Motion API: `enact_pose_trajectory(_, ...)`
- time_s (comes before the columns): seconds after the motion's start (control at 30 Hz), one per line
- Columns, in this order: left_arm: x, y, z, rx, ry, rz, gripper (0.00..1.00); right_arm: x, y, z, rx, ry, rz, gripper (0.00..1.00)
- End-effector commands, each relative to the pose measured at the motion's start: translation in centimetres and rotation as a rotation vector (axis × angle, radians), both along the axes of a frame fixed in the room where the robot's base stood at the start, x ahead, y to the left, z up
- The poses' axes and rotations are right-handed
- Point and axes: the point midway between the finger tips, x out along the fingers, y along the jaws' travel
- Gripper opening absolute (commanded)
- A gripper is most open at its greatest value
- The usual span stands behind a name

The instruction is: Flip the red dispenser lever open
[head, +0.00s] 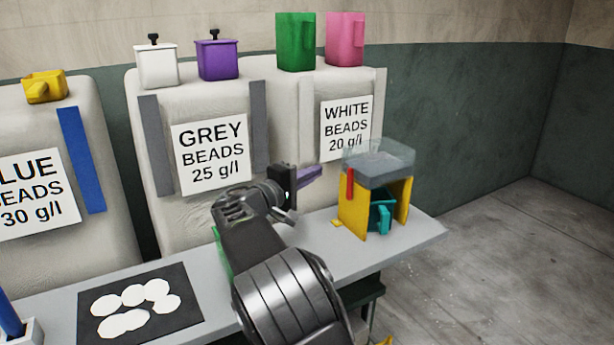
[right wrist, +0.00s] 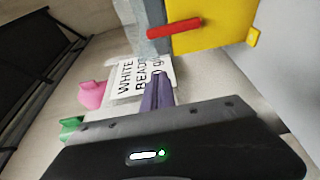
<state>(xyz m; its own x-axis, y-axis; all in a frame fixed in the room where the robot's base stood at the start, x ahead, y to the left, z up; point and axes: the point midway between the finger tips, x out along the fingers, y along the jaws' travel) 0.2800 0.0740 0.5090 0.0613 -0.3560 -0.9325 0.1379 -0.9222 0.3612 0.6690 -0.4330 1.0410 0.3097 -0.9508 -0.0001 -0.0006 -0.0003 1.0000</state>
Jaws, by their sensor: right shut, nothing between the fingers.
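The red dispenser lever (head: 349,186) stands upright on the left side of the yellow dispenser (head: 353,213), below its clear hopper (head: 380,160). In the right wrist view the lever (right wrist: 175,29) lies across the yellow side panel (right wrist: 215,28). My right gripper (head: 312,174) is shut and empty, with its purple fingers pointing toward the dispenser. It is left of the lever and apart from it. The shut fingers (right wrist: 158,92) also show in the right wrist view, with a gap to the lever. A teal jug (head: 380,217) stands inside the dispenser. My left gripper is out of view.
The dispenser stands near the right end of a grey bench (head: 410,240). Big bead sacks with signs, including the white beads sign (head: 346,128), stand behind. A black mat (head: 180,310) with white discs lies at the left. The floor on the right is clear.

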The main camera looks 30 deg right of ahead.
Motion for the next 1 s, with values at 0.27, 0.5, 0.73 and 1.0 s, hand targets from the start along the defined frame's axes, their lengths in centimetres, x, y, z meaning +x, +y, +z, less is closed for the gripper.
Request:
enact_pose_trajectory(0.27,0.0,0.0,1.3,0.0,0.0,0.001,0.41,1.8,-5.8,0.2,-0.001,0.001,-0.004,0.0)
enact_pose_trajectory(0.5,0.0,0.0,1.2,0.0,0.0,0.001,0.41,-1.0,-5.6,0.1,0.001,0.0,0.0,0.0)
enact_pose_trajectory(0.73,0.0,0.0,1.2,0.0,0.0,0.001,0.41,-2.1,-5.6,0.0,0.0,0.0,0.0,0.0)
enact_pose_trajectory(1.0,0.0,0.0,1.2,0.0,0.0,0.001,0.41,-2.2,-5.6,0.0,0.0,0.0,0.0,0.0)
